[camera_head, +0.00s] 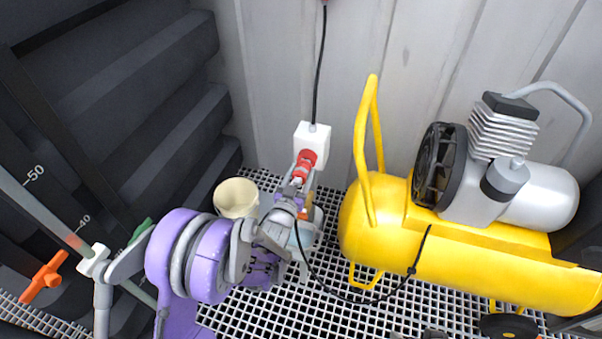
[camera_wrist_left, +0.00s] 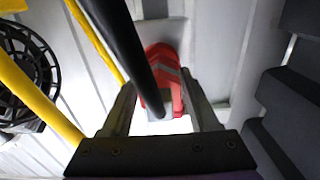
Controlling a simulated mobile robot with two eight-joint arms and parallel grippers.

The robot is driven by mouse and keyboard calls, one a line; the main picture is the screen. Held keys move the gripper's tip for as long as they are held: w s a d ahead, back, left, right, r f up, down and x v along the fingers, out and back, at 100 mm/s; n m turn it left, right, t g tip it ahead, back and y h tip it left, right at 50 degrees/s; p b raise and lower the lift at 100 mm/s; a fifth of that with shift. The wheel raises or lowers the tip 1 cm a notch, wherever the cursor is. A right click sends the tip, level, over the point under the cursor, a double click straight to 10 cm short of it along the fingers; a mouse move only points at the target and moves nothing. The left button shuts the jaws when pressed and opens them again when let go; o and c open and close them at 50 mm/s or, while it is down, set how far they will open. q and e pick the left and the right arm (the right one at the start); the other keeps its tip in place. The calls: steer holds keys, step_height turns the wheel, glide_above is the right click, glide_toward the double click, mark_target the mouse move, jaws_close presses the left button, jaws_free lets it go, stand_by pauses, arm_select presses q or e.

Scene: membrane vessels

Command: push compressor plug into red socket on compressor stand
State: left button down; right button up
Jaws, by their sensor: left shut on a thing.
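The yellow compressor (camera_head: 455,250) stands at the right on the grating. A white box (camera_head: 313,140) with a red socket (camera_head: 306,160) stands against the wall, left of the compressor. My left gripper (camera_head: 297,184) is right at the socket's near side, shut on the plug. In the left wrist view, the plug (camera_wrist_left: 153,103) sits between the two fingers at the end of a thick black cable (camera_wrist_left: 125,40), against the red socket (camera_wrist_left: 163,62). The fingers partly hide the plug, so I cannot tell how deep it sits. My right gripper is not seen.
A black cord (camera_head: 318,70) runs up from the white box. The plug's black cable (camera_head: 345,298) hangs in a loop to the compressor. A cream bucket (camera_head: 236,197) stands left of my gripper. Dark stepped blocks (camera_head: 150,90) fill the left side.

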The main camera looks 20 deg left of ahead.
arm_select(q)
steer(key=shift+w, duration=0.55)
steer(key=shift+c, duration=0.3)
jaws_free()
